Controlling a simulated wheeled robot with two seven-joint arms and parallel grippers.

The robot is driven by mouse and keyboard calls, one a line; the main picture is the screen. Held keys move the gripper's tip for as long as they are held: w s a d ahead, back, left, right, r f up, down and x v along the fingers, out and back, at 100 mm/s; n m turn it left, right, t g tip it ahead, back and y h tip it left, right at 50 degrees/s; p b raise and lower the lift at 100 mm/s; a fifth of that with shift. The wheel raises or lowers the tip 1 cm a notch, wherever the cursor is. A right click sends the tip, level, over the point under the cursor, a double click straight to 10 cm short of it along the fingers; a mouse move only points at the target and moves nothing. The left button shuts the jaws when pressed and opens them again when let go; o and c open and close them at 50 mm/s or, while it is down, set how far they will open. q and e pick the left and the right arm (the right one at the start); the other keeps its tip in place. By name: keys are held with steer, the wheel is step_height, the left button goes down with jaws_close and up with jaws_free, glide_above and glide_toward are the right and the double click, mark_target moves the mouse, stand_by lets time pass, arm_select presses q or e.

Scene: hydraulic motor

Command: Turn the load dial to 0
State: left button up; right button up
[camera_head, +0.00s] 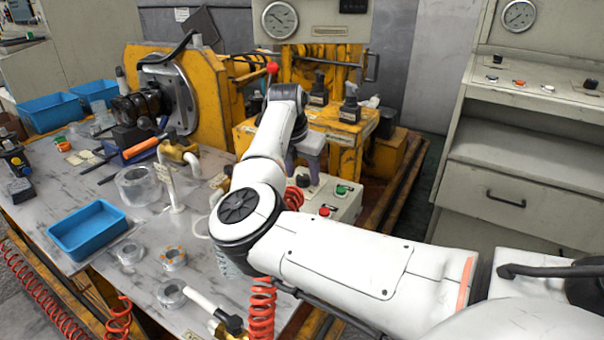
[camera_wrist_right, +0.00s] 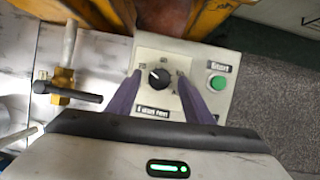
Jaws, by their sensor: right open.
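The load dial (camera_wrist_right: 158,78) is a round black knob on a pale control box (camera_wrist_right: 217,57), with small markings around it and a label plate below. A light mark on the knob seems to point to the upper left; the numbers are too small to read. My right gripper (camera_wrist_right: 160,75) is open, its two purple fingers on either side of the dial with gaps showing. In the head view, the right gripper (camera_head: 303,168) is over the control box (camera_head: 347,200), and my arm hides the dial. The left gripper is not in view.
A green start button (camera_wrist_right: 217,83) is right of the dial. A brass valve with a black lever (camera_wrist_right: 75,92) stands to the left. In the head view, a red button (camera_head: 324,211) is on the box front, and blue trays (camera_head: 88,228) and metal parts lie on the bench.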

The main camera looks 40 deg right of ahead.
steer(key=shift+f, duration=0.2)
steer(key=shift+c, duration=0.2)
steer(key=c, duration=1)
